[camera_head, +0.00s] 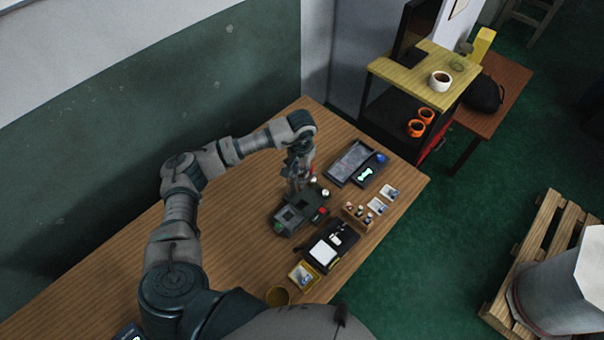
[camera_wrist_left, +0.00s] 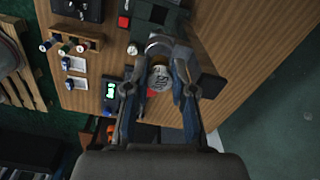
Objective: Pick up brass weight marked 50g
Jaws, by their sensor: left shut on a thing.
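My left gripper (camera_head: 297,186) is low over the table, beside a dark grey device (camera_head: 291,217) with recessed trays. In the left wrist view, my left gripper (camera_wrist_left: 157,88) is shut on a small round-topped weight (camera_wrist_left: 159,76). Its pale top carries dark marks that I cannot read clearly. A grey rounded part (camera_wrist_left: 160,44) shows just beyond it. In the head view the fingers largely hide what they hold. Small pale round objects (camera_head: 325,192) show close to the gripper's right. My right gripper is not in view.
A grey tray (camera_head: 349,161) and a dark box with a lit green display (camera_head: 367,175) lie right of the gripper. A small rack of spools (camera_head: 356,215), several cards and an open black case (camera_head: 327,247) lie nearer.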

